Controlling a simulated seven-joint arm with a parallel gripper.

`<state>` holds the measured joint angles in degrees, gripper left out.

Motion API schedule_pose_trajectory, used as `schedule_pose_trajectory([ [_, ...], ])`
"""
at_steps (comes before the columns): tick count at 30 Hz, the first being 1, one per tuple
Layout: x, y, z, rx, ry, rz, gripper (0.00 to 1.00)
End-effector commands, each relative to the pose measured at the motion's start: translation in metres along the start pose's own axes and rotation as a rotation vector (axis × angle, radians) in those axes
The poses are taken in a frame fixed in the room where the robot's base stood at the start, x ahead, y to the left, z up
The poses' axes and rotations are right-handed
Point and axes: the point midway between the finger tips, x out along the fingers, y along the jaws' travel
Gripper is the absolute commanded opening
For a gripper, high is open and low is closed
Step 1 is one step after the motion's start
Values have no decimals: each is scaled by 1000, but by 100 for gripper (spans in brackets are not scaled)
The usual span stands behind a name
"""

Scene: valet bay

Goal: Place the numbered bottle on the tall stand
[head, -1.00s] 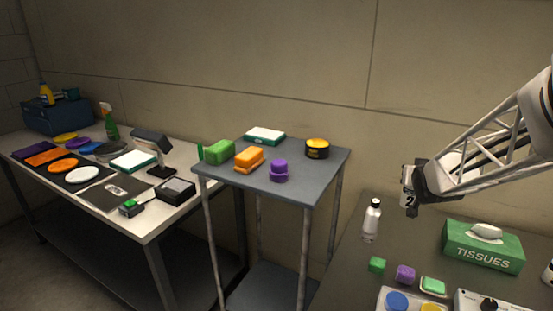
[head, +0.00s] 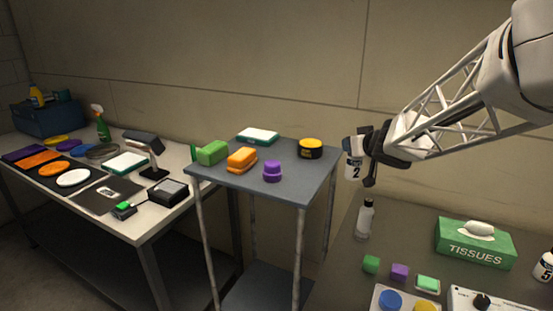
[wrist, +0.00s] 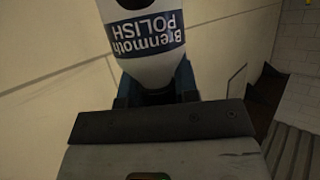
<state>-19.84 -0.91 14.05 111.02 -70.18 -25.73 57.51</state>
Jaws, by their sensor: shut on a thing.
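My gripper (head: 369,157) is shut on a white bottle (head: 352,167) with a dark label and a "2" on it. The bottle hangs in the air just right of the tall stand (head: 222,180), near its top's height in the head view. In the wrist view the same bottle (wrist: 145,25) sits between my fingers, its "Brenmoth POLISH" label upside down in the picture. The stand's grey top holds a green block (head: 212,152), an orange brush-like block (head: 241,158), a purple piece (head: 272,171), a black and yellow tin (head: 310,148) and a white-green box (head: 257,136).
The lower dark table (head: 400,222) holds an unnumbered bottle (head: 365,220), a green tissue box (head: 475,243), another numbered bottle (head: 546,265) and small blocks. A crowded bench (head: 150,222) stands left. The stand's front right top is bare.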

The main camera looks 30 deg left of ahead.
Motion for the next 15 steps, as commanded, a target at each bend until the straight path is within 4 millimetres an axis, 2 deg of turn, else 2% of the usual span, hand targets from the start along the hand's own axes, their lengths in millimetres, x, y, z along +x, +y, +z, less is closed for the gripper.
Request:
schedule_pose_trajectory([
  [9, 10, -99, -34, -124, 1, -294, 0],
  [15, 9, -145, -41, -181, 0, -433, 0],
])
